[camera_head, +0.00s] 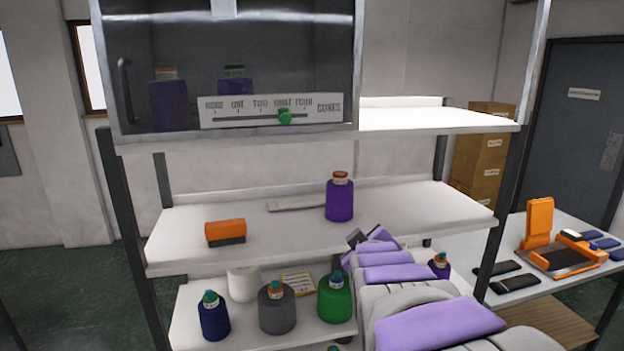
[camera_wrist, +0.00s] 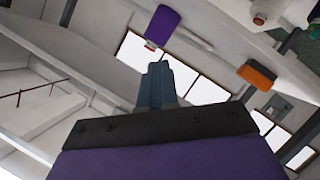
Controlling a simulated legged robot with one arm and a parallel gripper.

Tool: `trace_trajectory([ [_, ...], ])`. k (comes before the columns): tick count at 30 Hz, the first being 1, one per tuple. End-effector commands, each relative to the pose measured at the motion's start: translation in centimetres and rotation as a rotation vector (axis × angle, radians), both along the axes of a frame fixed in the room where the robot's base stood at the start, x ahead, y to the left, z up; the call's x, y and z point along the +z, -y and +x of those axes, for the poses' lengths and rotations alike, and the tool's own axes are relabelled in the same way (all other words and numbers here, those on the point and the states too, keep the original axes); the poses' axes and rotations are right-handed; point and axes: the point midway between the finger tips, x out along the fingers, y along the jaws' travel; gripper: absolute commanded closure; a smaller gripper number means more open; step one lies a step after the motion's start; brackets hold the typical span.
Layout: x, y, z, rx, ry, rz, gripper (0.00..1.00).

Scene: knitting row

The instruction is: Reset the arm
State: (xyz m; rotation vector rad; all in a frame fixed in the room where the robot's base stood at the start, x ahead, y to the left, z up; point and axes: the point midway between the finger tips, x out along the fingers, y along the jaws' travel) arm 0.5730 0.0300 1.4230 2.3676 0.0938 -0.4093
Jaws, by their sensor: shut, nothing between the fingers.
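My arm, grey with purple pads, reaches from the lower right of the head view toward the shelf rack. My gripper (camera_head: 364,238) is at its far end, near the front edge of the middle shelf (camera_head: 420,215) and right of the purple bottle (camera_head: 340,200). In the wrist view my gripper (camera_wrist: 155,80) is shut, with its fingers together and nothing between them. The purple bottle (camera_wrist: 162,26) and an orange-and-black block (camera_wrist: 257,75) appear beyond the fingers, apart from them. The wrist picture is strongly tilted.
The orange block (camera_head: 225,231) lies left on the middle shelf. Blue (camera_head: 213,318), grey (camera_head: 277,312) and green (camera_head: 334,302) bottles stand on the lower shelf. A glass-fronted cabinet (camera_head: 330,118) is above. A side table (camera_head: 535,285) at right holds an orange device (camera_head: 540,222).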

Motion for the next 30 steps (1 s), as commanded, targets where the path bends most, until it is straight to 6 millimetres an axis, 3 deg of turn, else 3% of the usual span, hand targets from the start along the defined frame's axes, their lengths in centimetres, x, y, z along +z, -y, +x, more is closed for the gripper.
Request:
trace_trajectory([
  [3,-6.2,1.7,-4.9,-0.075,-0.23,0.125,1.0],
  [6,-10.9,2.7,-9.9,-0.151,-0.427,0.225,1.0],
  [8,-13.5,3.0,-13.2,-0.201,-0.544,0.278,1.0],
  [12,-18.5,3.6,-21.6,-0.33,-0.809,0.38,1.0],
  [15,-21.0,3.6,-27.6,-0.428,-0.984,0.428,1.0],
  [18,-22.6,3.5,-33.0,-0.522,-1.13,0.452,1.0],
  [21,-23.4,3.4,-36.9,-0.594,-1.237,0.459,1.0],
  [25,-23.7,3.4,-39.6,-0.647,-1.308,0.459,1.0],
  [30,-23.7,3.4,-40.2,-0.661,-1.324,0.458,1.0],
])
